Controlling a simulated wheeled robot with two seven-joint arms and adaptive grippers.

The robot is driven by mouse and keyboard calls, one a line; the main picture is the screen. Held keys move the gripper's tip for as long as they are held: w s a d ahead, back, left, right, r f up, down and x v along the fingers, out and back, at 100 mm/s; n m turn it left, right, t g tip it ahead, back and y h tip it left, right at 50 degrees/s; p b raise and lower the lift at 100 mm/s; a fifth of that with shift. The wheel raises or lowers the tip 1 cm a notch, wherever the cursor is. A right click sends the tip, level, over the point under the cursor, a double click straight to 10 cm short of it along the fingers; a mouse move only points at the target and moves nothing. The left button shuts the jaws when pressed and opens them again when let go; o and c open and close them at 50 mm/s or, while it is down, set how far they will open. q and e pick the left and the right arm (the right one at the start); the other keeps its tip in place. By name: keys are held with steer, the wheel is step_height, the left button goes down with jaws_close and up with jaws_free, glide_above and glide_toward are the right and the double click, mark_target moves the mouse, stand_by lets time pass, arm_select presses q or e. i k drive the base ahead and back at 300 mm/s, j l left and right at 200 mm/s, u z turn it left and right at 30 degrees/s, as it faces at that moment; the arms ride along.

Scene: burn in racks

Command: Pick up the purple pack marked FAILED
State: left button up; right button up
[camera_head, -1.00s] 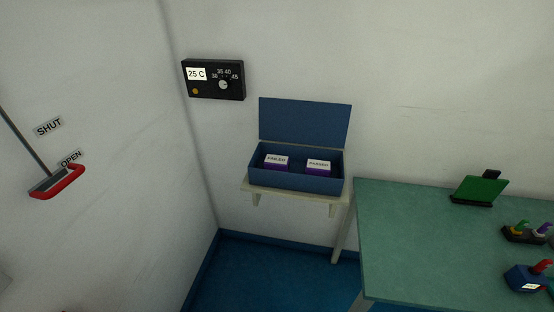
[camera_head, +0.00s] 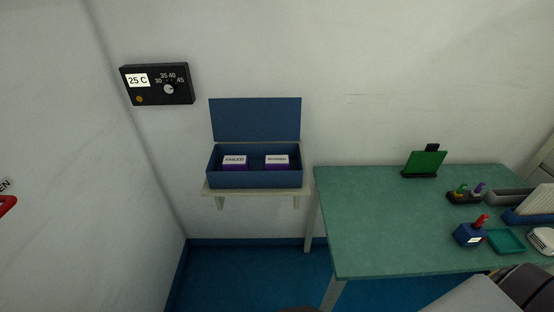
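The purple pack marked FAILED (camera_head: 235,162) sits in the left half of an open blue box (camera_head: 255,180). Its white label faces up. A second purple pack (camera_head: 277,162) with a white label, too small to read surely, sits to its right in the same box. The box lid stands raised at the back. The box rests on a small pale shelf (camera_head: 212,191) on the wall. Neither of my grippers can be made out in the head view.
A green table (camera_head: 375,225) stands to the right of the shelf, holding a green panel (camera_head: 426,163), a blue block with a red top (camera_head: 469,234), a teal tray (camera_head: 507,241) and other items. A black dial box (camera_head: 157,85) hangs upper left. Blue floor lies open below the shelf.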

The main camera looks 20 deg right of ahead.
mark_target(230, 163)
steer(key=k+l+z, duration=0.25)
steer(key=l, duration=0.55)
steer(key=k+l+z, duration=0.1)
steer(key=l+z, duration=0.2)
steer(key=l, duration=0.45)
steer(key=l+z, duration=0.25)
steer(key=l, duration=0.55)
